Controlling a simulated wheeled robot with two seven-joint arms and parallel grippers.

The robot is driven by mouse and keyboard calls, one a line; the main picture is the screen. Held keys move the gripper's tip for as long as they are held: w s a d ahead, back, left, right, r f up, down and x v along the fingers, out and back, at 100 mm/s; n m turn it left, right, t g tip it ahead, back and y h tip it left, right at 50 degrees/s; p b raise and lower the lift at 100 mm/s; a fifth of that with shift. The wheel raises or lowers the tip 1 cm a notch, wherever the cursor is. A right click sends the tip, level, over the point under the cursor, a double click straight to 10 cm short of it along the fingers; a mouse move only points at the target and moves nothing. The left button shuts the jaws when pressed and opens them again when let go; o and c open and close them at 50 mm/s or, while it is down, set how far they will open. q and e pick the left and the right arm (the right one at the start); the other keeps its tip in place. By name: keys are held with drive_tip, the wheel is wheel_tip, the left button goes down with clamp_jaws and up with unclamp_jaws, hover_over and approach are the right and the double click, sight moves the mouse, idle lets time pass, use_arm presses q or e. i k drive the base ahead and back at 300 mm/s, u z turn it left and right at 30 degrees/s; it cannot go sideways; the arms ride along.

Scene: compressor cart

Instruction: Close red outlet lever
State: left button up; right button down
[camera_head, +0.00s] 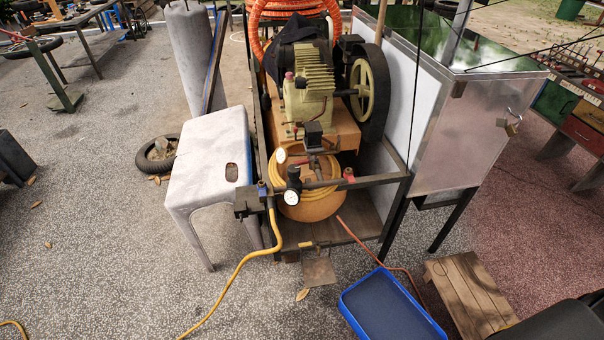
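The compressor (306,92) stands on a cart in the middle, with a belt wheel on its right and an orange tank (312,206) below. A small red part (349,175), which looks like the red outlet lever, sits on the dark front bar, right of the tank. It is too small to tell which way it is turned. Pressure gauges (291,197) are at the front of the tank, left of the red part. A yellow hose (246,262) runs from the bar's left end down to the ground. Neither of my grippers shows in this view.
A white plastic stool (211,153) stands close on the cart's left. A metal cabinet (446,130) stands on the right. The gravel ground at front left is mostly clear.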

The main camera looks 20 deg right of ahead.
sight(303, 161)
drive_tip(key=k, duration=1.25)
drive_tip(key=u, duration=0.7)
drive_tip(key=i, duration=1.25)
drive_tip(key=z, duration=0.25)
